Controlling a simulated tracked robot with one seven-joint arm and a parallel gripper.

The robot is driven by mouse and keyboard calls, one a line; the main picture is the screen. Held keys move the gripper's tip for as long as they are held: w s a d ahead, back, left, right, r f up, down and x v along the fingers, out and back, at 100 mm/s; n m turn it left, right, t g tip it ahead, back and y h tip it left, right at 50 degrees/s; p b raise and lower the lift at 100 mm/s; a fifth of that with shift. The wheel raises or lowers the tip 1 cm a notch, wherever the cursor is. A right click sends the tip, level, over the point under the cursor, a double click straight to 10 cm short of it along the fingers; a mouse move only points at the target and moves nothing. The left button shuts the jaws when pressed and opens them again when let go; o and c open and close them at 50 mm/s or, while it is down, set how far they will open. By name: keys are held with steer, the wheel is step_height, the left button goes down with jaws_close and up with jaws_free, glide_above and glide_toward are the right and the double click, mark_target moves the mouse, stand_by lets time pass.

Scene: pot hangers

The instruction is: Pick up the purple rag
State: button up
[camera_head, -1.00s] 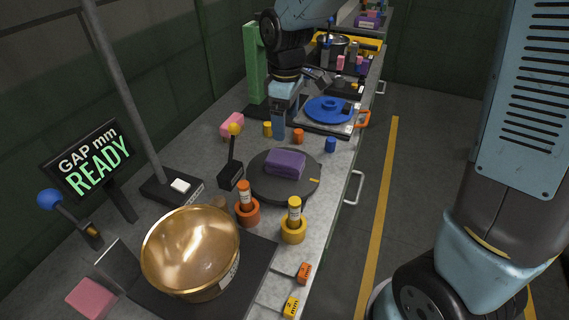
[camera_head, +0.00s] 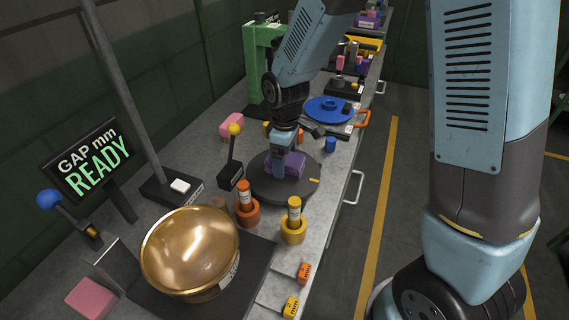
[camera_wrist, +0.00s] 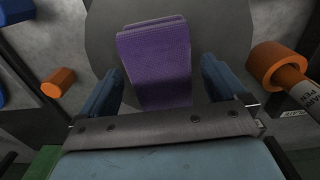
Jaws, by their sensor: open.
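The purple rag (camera_head: 294,165) is a folded block lying on a round dark plate (camera_head: 262,188) on the bench. It also shows in the wrist view (camera_wrist: 157,60), upper middle. My gripper (camera_head: 284,166) is over the rag in the head view and hides part of it. In the wrist view its two blue fingers (camera_wrist: 160,88) are open, one on each side of the rag's near end, with gaps between the fingers and the rag. Whether the fingertips are down at the rag's height is hard to tell.
A black lever with a yellow knob (camera_head: 234,130) stands left of the plate. Orange (camera_head: 246,197) and yellow (camera_head: 294,218) holders with upright pegs stand in front. A brass bowl (camera_head: 190,250) is nearer. A blue disc (camera_head: 329,109) and a blue cylinder (camera_head: 330,144) lie behind.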

steer(key=shift+f, duration=0.5)
steer(key=shift+c, duration=0.5)
steer(key=c, duration=1)
steer(key=shift+o, duration=0.2)
steer(key=shift+r, duration=0.5)
step_height(320, 180, up, 3)
steer(key=shift+d+f, duration=0.1)
steer(key=shift+f, duration=0.1)
steer(key=d+r, duration=0.1)
steer(key=s+d+r, duration=0.1)
steer(key=r, duration=0.1)
steer(key=s+d+r, duration=0.1)
steer(key=r, duration=0.1)
steer(key=shift+s+d, duration=0.1)
steer(key=shift+d, duration=0.3)
steer(key=s+d+r, duration=0.4)
steer(key=s+d, duration=0.1)
steer(key=d, duration=0.3)
steer(key=shift+r, duration=0.25)
